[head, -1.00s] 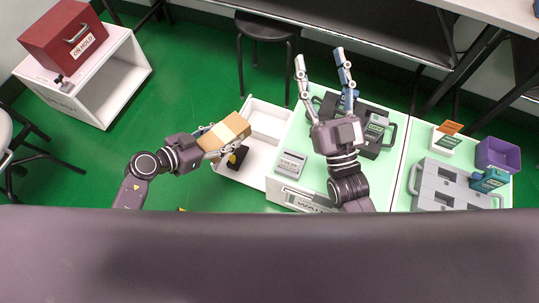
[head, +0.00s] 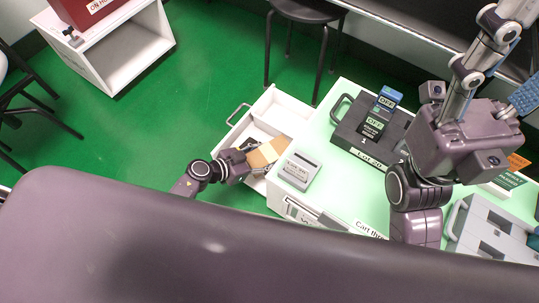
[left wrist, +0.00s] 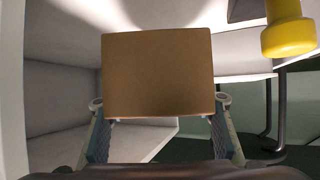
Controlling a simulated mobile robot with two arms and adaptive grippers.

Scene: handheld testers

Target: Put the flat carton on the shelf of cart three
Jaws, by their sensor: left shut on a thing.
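The flat carton (head: 268,152), brown and tan, is held by my left gripper (head: 252,158) beside the left side of cart three (head: 345,165), over or near its open white drawer (head: 272,108). In the left wrist view the carton (left wrist: 157,75) sits between the two fingers (left wrist: 160,125), its broad brown face hiding what is behind it. White panels and a shelf board (left wrist: 60,147) show around it; contact with them cannot be told.
Cart three's top carries a grey tester (head: 299,170) and a dark case (head: 352,132) with labelled devices. A yellow knob-like part (left wrist: 287,28) is close at the wrist view's upper right. A black stool (head: 308,12) stands behind. Green floor is free at left.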

